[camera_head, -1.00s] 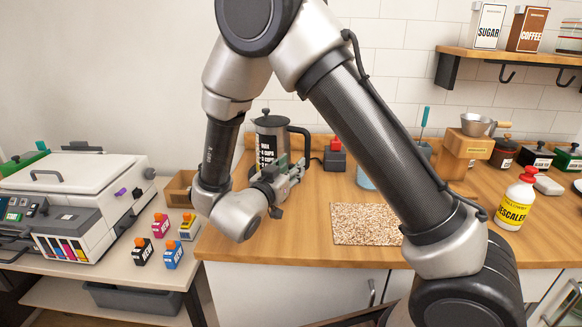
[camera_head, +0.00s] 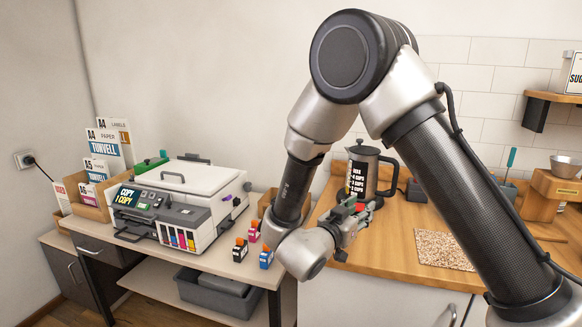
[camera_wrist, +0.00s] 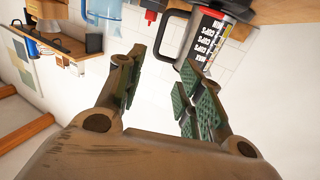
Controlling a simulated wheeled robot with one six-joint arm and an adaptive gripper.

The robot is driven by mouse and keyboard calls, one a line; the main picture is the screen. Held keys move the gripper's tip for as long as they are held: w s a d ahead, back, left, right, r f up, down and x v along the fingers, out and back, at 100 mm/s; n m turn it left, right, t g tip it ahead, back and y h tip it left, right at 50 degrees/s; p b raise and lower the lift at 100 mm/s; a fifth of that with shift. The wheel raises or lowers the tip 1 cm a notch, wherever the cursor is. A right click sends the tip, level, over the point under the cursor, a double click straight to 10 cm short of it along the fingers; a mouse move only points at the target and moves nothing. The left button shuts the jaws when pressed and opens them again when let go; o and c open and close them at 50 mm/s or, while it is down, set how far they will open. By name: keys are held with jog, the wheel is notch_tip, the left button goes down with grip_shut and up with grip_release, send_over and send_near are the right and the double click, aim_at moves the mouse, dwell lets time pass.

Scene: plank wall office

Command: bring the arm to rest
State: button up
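My gripper (camera_head: 352,222) is at the end of my folded arm, above the left part of the wooden counter in the head view. In the wrist view my gripper (camera_wrist: 158,98) shows its two green-padded fingers spread apart with nothing between them. A steel coffee pot with a black handle and cup markings (camera_head: 367,172) stands behind the gripper on the counter. The pot (camera_wrist: 207,38) also shows beyond the fingertips in the wrist view, apart from them.
A white printer (camera_head: 185,205) stands on the desk at left, with several small ink bottles (camera_head: 240,250) beside it. A paper organiser (camera_head: 92,206) is farther left. A speckled mat (camera_head: 443,249) lies on the counter (camera_head: 400,235). A shelf (camera_head: 553,98) hangs at upper right.

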jog(key=w+r+n+y, duration=0.1)
jog(key=w+r+y, duration=0.3)
jog(key=w+y, duration=0.2)
notch_tip(320, 180, up, 7)
jog(key=s+d+n+g+y, duration=0.1)
jog(key=s+d+n+y, duration=0.1)
jog(key=n+y, duration=0.35)
jog(key=s+d+n+g, duration=0.1)
jog(key=s+d+g, duration=0.3)
jog(key=s+d, duration=0.4)
jog(key=s+d+r+g, duration=0.1)
jog(key=s+d+g, duration=0.3)
jog(key=s, duration=1.8)
jog(key=d, duration=0.4)
jog(key=shift+s+d+n+g, duration=0.2)
jog(key=shift+s+n+g, duration=0.1)
jog(key=shift+n, duration=0.05)
jog(key=shift+c, duration=0.2)
